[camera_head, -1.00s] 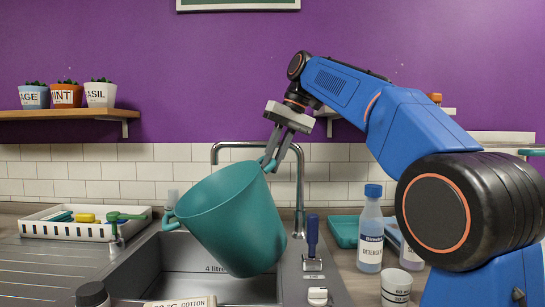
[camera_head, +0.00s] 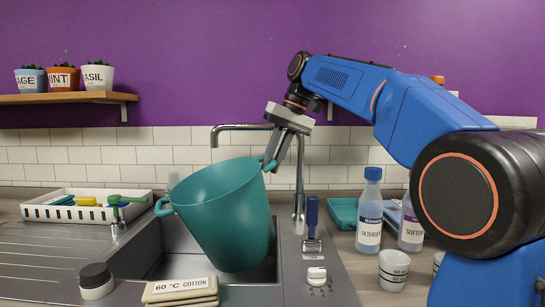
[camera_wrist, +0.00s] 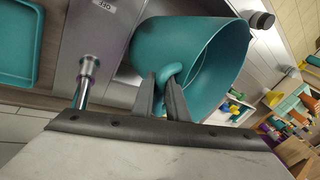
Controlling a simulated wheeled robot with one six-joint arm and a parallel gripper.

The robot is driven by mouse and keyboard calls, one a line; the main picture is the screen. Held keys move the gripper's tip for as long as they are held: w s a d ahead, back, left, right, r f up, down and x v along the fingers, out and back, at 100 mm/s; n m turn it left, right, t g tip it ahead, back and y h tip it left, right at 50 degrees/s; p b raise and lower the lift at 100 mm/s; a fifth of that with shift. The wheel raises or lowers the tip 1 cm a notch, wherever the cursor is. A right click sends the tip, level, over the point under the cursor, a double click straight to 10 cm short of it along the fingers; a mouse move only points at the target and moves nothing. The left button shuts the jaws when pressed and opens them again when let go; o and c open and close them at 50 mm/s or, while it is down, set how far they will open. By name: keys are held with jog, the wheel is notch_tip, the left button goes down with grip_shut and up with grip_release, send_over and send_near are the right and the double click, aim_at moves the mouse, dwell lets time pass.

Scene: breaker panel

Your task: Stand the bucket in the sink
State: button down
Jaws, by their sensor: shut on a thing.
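The teal bucket (camera_head: 228,215) is tilted slightly, with its mouth up and its lower part within the outline of the grey sink (camera_head: 165,255). Whether its base touches the sink floor cannot be told. My gripper (camera_head: 270,163) is shut on a lug at the bucket's back right rim. In the wrist view my gripper's fingers (camera_wrist: 166,98) close around the teal lug of the bucket (camera_wrist: 165,45). A second lug shows on the bucket's left rim in the head view.
A chrome tap (camera_head: 299,170) arches behind the bucket. A blue-handled lever (camera_head: 312,220), detergent bottle (camera_head: 370,210) and white cup (camera_head: 393,270) stand right. A white basket (camera_head: 85,205) is back left. A dark-lidded jar (camera_head: 96,281) and folded cloths (camera_head: 180,291) line the front.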

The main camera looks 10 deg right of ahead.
aim_at(270, 221)
jog(key=shift+f, duration=8.25)
jog(key=c, duration=1.7)
grip_release()
jog(key=shift+o, duration=0.2)
jog(key=shift+r, duration=0.1)
jog(key=v, duration=1.7)
jog(key=shift+s, duration=0.1)
